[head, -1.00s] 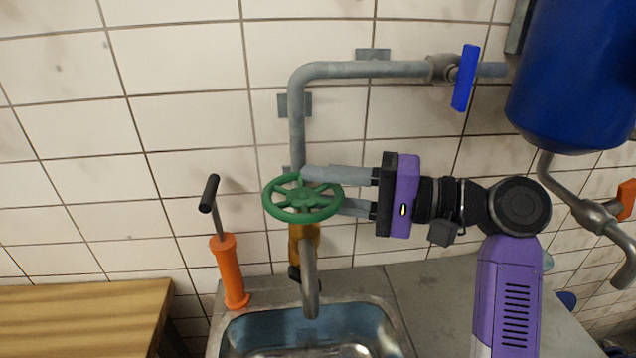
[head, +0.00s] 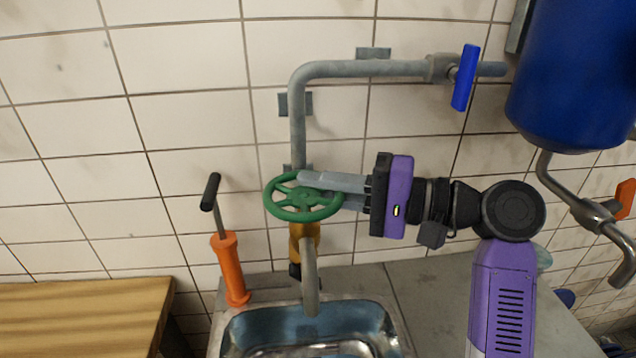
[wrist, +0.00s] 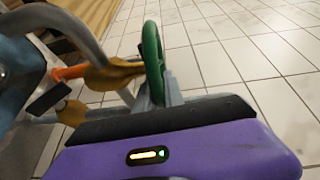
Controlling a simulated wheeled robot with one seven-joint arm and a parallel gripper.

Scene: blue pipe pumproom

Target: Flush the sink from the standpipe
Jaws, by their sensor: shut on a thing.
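A green handwheel (head: 303,197) sits on top of the brass-yellow valve body (head: 304,235) of the grey standpipe (head: 297,130). The standpipe's spout (head: 311,285) curves down over the metal sink (head: 310,328). No water shows at the spout. The exact finger contact is partly hidden.
A blue lever (head: 465,78) sits on the upper pipe, beside a blue tank (head: 575,70). An orange hand pump (head: 229,268) stands left of the standpipe. A wooden bench (head: 80,315) is at the lower left. Grey counter (head: 435,310) lies right of the sink.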

